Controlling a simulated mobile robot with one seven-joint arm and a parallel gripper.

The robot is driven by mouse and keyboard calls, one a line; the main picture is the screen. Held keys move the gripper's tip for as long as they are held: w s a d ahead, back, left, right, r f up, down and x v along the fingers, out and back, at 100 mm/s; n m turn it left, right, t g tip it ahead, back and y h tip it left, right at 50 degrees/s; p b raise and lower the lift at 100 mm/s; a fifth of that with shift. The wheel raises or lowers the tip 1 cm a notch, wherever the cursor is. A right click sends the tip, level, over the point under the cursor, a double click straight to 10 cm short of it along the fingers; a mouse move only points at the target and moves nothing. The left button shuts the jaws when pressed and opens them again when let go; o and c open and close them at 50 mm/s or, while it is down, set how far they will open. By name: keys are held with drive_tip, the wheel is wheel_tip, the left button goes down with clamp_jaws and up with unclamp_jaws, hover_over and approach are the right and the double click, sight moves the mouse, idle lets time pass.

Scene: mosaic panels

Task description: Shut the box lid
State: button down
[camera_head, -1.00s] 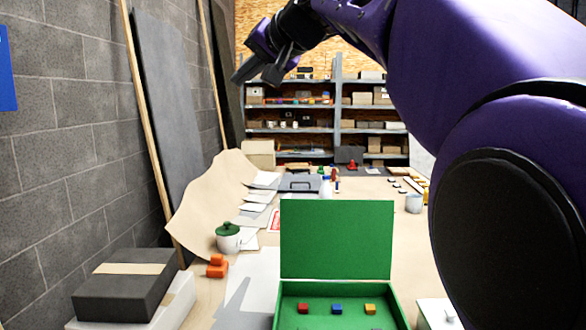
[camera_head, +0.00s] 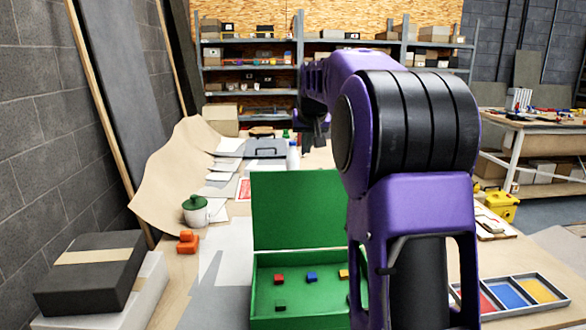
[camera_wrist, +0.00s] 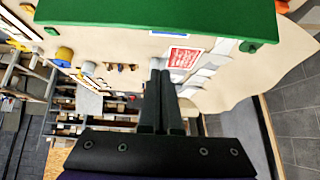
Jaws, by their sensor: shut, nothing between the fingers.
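The green box (camera_head: 262,318) sits on the table in the head view, with several small coloured blocks inside. Its lid (camera_head: 290,208) stands open, roughly upright at the box's far side. My arm hides the right part of the box. My gripper (camera_head: 318,140) is above the level of the lid's top edge, towards its right end, and appears to be beyond it. In the wrist view, my gripper (camera_wrist: 160,75) is shut and empty, with its fingers pointing towards the green lid (camera_wrist: 155,18) across the top. A gap shows between the fingertips and the lid.
A dark box (camera_head: 90,275) and orange blocks (camera_head: 188,243) lie left of the green box. A tray of coloured tiles (camera_head: 512,295) is at the right. A white bottle (camera_head: 293,156) stands behind the lid.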

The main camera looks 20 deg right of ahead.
sight(307, 171)
drive_tip(key=d+x, duration=0.1)
drive_tip(key=x, duration=0.9)
drive_tip(key=shift+s+a+f, duration=0.1)
drive_tip(key=shift+s+a, duration=0.15)
drive_tip(key=shift+s, duration=0.4)
drive_tip(key=shift+s+a, duration=0.25)
drive_tip(key=shift+s, duration=0.4)
drive_tip(key=shift+s+a+f, duration=0.1)
drive_tip(key=shift+s+a, duration=0.2)
drive_tip(key=shift+s, duration=0.35)
drive_tip(key=shift+s+b, duration=0.1)
drive_tip(key=shift+b, duration=0.35)
